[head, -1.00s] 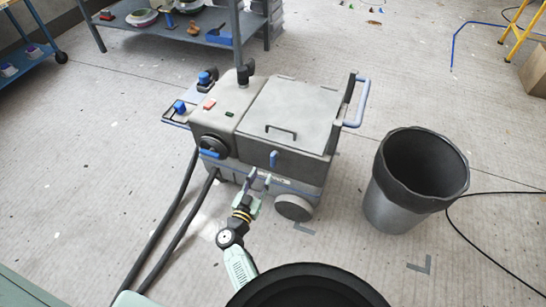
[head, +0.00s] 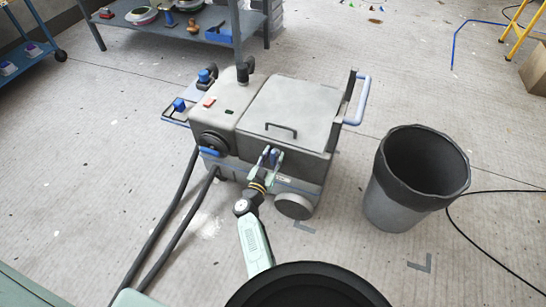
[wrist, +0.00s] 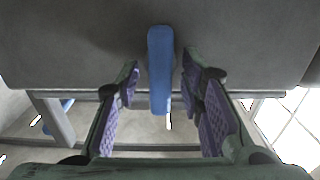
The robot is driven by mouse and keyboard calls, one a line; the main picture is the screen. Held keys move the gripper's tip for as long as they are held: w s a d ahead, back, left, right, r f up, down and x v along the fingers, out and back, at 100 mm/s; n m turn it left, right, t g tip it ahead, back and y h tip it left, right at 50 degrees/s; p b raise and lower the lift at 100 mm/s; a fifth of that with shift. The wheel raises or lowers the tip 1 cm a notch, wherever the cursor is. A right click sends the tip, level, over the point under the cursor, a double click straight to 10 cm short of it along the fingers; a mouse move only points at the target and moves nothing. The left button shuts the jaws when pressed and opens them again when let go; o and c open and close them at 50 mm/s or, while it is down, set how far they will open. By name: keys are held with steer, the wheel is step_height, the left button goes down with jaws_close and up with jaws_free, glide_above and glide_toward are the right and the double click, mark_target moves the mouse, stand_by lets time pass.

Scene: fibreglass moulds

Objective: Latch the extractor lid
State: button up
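The extractor (head: 225,150) is a grey wheeled unit in the middle of the head view. Its lid (head: 290,112) lies flat and looks closed, with a dark handle (head: 281,129) on top. A blue latch lever (wrist: 160,70) hangs on the front face below the lid; in the head view it shows partly between my fingers (head: 273,156). My gripper (wrist: 160,90) is open, one purple-padded finger on each side of the lever. Gaps show between the pads and the lever.
A dark-rimmed bin (head: 405,185) stands right of the extractor. Two black hoses (head: 180,215) run from its left side to the lower left. A blue push handle (head: 361,100) rises at its right. A shelf (head: 190,35) stands behind.

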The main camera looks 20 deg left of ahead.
steer(key=shift+c, duration=0.5)
jaws_close()
steer(key=shift+m, duration=0.3)
steer(key=m, duration=0.3)
steer(key=shift+d+m, duration=0.1)
steer(key=shift+m, duration=0.2)
steer(key=m, duration=0.2)
steer(key=m+b, duration=0.1)
steer(key=m, duration=0.1)
steer(key=shift+d+f+m, duration=0.1)
steer(key=shift+f+m, duration=0.1)
steer(key=shift+m, duration=0.1)
steer(key=m+b, duration=0.1)
steer(key=m, duration=0.4)
steer(key=shift+d+f+b, duration=0.15)
steer(key=shift+f+b, duration=0.05)
steer(key=shift+b, duration=0.2)
steer(key=shift+m+b, duration=0.7)
steer(key=shift+m, duration=1.3)
